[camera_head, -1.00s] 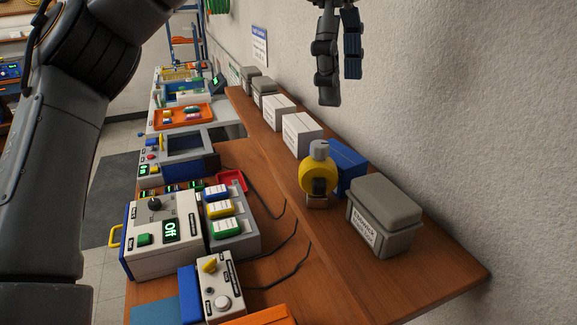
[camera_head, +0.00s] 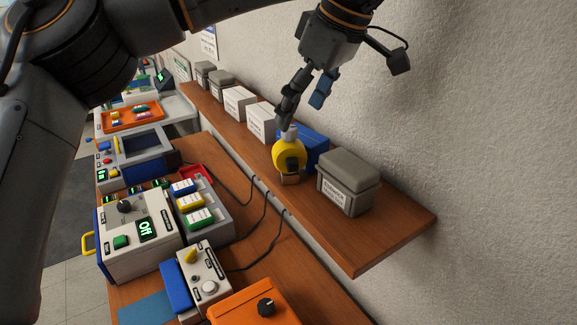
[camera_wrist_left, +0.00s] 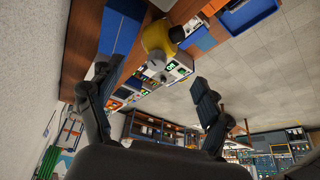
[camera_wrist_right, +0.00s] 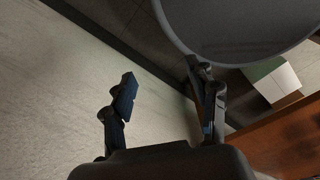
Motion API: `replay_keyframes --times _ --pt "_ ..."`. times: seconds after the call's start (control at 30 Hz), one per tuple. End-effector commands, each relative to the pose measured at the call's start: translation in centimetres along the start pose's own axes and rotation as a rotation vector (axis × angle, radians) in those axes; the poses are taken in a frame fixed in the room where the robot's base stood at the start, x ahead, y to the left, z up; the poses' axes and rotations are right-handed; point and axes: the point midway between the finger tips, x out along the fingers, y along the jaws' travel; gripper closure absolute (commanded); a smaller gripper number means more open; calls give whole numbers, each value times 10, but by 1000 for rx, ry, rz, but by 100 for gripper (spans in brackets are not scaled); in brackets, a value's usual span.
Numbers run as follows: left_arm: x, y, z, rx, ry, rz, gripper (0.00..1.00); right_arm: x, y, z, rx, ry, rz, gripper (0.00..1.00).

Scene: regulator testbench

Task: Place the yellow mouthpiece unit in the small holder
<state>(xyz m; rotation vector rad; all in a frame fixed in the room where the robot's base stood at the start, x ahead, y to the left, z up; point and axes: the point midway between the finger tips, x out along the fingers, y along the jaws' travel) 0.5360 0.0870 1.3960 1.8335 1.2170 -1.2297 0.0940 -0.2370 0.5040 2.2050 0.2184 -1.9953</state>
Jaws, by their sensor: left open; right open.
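The yellow mouthpiece unit (camera_head: 288,152) is round with a grey cap on top and a dark part in front. My left gripper (camera_head: 304,104) is open just above the unit. One finger overlaps its grey cap in the head view; contact cannot be told. In the left wrist view the unit (camera_wrist_left: 155,38) shows beyond the spread fingers, with nothing between them. My right gripper (camera_wrist_right: 160,82) is open and empty, away from the unit.
A blue box (camera_head: 313,145) stands right behind the unit. A grey lidded bin (camera_head: 348,180) is to its right, white boxes (camera_head: 262,120) to its left. The lower bench holds a control box (camera_head: 140,232) and an orange device (camera_head: 252,306). The shelf's right end is bare.

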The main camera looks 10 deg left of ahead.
Motion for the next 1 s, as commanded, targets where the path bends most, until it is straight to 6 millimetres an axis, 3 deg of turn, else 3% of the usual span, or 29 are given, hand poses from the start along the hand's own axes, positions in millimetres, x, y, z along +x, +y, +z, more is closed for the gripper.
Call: replay_keyframes --times 0.23,0.5,0.8,1.0 --pt "18 1 -2 0 -4 -1 21 -3 -1 7 1 -12 -1 41" --pt "54 5 -7 -1 -1 0 21 -18 -2 10 1 -18 -2 41" --pt "62 5 -6 -2 -1 3 21 -18 -5 6 3 -12 -6 41" --pt "61 5 -6 -2 -1 2 60 -18 -5 5 3 -11 -6 41"
